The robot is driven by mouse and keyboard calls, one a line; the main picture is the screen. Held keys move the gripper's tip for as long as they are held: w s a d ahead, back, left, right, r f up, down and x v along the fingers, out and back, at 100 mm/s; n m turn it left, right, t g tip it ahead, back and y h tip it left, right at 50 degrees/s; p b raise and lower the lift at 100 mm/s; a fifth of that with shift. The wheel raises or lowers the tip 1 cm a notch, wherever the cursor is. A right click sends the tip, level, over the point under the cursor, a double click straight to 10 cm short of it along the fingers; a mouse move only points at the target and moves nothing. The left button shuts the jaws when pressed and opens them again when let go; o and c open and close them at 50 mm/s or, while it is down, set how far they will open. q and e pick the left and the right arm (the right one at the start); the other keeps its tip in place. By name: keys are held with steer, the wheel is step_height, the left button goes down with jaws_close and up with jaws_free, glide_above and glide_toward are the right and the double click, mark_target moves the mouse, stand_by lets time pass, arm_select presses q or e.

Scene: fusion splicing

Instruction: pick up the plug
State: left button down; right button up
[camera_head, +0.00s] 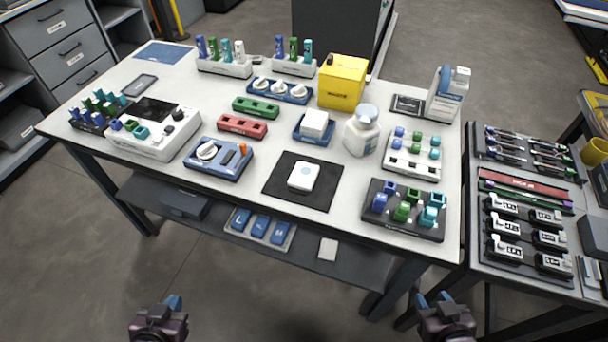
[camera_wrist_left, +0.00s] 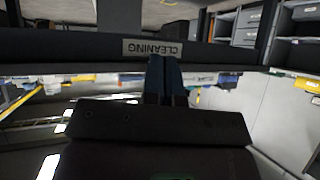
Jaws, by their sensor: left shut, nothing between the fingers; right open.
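Several small blue, green and teal plug-like pieces stand in a dark tray (camera_head: 371,223) at the table's front right. Similar pieces sit in a white tray (camera_head: 400,171) behind it and in a dark rack (camera_head: 88,127) at the far left. I cannot tell which one is the plug. My left gripper (camera_head: 173,301) is shut and empty in front of the table, well apart from these pieces. Its closed fingers also show in the left wrist view (camera_wrist_left: 167,78). My right gripper (camera_head: 434,299) is open and empty in front of the table, nearer the dark tray.
A white device lies on a black mat (camera_head: 328,200) at the table's front. A white bottle (camera_head: 362,135) and a yellow box (camera_head: 342,84) stand behind it. A lower shelf (camera_head: 345,266) runs under the table. A side table (camera_head: 467,235) stands on the right.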

arm_select(q)
steer(key=shift+w, duration=0.1)
steer(key=c, duration=1.2)
jaws_free()
steer(key=shift+w+a, duration=0.1)
